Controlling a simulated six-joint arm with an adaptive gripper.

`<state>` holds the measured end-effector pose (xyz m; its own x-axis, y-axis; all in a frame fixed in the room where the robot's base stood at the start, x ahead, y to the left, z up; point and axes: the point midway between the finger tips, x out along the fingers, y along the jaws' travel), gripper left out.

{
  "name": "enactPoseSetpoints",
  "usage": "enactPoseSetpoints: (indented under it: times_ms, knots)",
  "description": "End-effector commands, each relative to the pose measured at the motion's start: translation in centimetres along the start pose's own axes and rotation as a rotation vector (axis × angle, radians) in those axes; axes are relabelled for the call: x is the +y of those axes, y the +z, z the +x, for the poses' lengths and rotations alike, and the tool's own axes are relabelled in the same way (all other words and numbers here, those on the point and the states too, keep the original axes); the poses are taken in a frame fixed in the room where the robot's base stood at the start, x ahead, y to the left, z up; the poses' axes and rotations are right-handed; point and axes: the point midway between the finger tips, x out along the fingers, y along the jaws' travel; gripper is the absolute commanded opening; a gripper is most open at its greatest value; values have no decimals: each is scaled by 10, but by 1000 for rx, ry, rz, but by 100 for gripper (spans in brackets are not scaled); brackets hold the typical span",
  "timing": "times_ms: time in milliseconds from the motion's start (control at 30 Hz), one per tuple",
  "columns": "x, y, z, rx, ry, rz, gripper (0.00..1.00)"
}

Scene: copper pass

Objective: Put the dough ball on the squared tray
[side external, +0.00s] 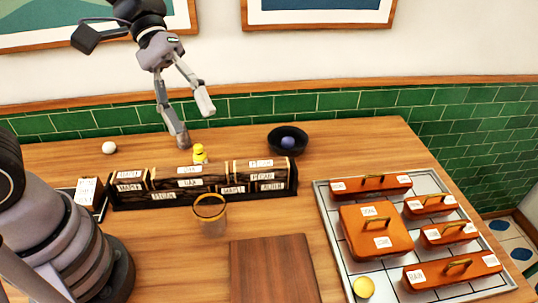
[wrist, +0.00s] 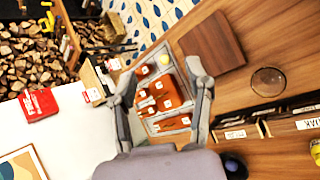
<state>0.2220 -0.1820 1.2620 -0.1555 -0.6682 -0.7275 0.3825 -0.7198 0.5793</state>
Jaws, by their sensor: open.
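The squared tray (side external: 336,235), pale with dark grid lines, lies at the right in the side view and shows beyond my fingers in the wrist view (wrist: 150,128). A yellow ball (side external: 363,287) rests on its near left corner and also shows in the wrist view (wrist: 194,60). A small cream-white ball (side external: 109,147) lies at the back left of the table. I cannot tell for certain which ball is the dough. My gripper (side external: 193,122) is open and empty, raised above the back of the table, right of the white ball and away from the tray.
Several orange lidded boxes (side external: 376,230) crowd the tray. A dark labelled block row (side external: 200,180), a yellow duck (side external: 199,154), a glass (side external: 210,215) and a black bowl (side external: 274,146) with a blue ball (side external: 288,142) stand mid-table. A wooden board (side external: 275,270) lies in front.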

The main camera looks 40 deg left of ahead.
Motion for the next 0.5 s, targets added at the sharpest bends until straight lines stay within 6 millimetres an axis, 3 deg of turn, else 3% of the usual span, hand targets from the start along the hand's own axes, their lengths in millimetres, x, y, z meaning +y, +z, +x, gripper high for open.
enactPoseSetpoints:
  times_ms: [33,100,300,500]
  knots:
    - [-15,10,-22,95,-56,90,51]
    - [-40,19,-48,222,-157,197,51]
    - [-98,37,-112,566,-434,408,51]
    - [-125,47,-144,742,-593,483,51]
